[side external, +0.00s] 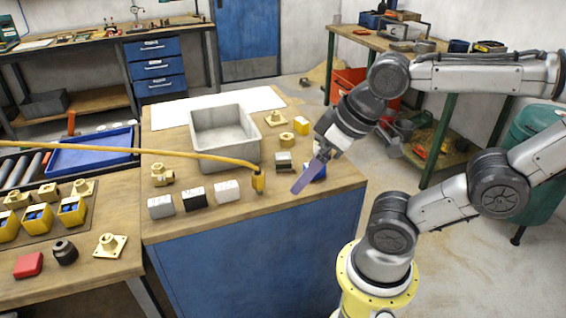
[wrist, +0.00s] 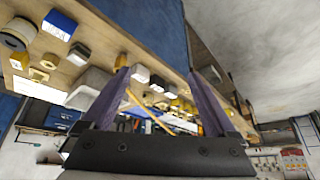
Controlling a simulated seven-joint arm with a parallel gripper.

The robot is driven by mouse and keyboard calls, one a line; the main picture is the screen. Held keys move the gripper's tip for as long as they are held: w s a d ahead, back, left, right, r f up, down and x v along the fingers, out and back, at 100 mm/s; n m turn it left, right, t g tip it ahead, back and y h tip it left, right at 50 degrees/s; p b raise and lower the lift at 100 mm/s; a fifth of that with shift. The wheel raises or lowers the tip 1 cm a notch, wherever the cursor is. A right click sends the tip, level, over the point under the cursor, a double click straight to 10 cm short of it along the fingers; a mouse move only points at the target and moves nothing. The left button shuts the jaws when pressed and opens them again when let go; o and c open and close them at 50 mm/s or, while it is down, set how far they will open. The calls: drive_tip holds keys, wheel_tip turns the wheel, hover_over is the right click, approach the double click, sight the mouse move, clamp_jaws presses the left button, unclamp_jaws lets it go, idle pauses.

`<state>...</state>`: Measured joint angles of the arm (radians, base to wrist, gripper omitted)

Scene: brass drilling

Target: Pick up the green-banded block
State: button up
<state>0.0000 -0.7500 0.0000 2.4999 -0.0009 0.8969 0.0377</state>
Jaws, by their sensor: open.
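I cannot make out a green band on any block. Three small blocks stand in a row near the bench's front edge: a grey one (side external: 160,207), a dark-sided one with a pale top (side external: 195,198) and a pale one (side external: 227,191). A dark block with a pale top (side external: 284,161) and a blue-sided block (side external: 317,172) stand farther right; the blue one is partly behind my fingers. My gripper (side external: 297,189) hangs tilted above the right part of the bench. In the wrist view its purple fingers (wrist: 159,73) are spread, with nothing held between them.
A grey open bin (side external: 225,160) stands behind the blocks. Brass fittings (side external: 161,175) lie around.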

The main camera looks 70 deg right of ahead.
wheel_tip(320, 180, up, 2)
drive_tip(key=w+d+m, duration=0.1)
drive_tip(key=w+m, duration=0.1)
drive_tip(key=w, duration=0.1)
drive_tip(key=m+g+h, duration=0.3)
drive_tip(key=m+h, duration=0.1)
drive_tip(key=m, duration=0.5)
hover_over(283, 156)
drive_tip(key=s+a, duration=0.3)
drive_tip(key=a, duration=0.2)
wheel_tip(283, 156, down, 8)
drive_tip(key=x, duration=0.7)
drive_tip(key=shift+w+d, duration=0.1)
drive_tip(key=shift+d+x, duration=0.15)
drive_tip(key=shift+x, duration=1.4)
drive_tip(key=shift+d+x, duration=0.15)
drive_tip(key=shift+x, duration=1.35)
drive_tip(key=shift+r, duration=0.15)
clamp_jaws()
drive_tip(key=shift+r, duration=0.1)
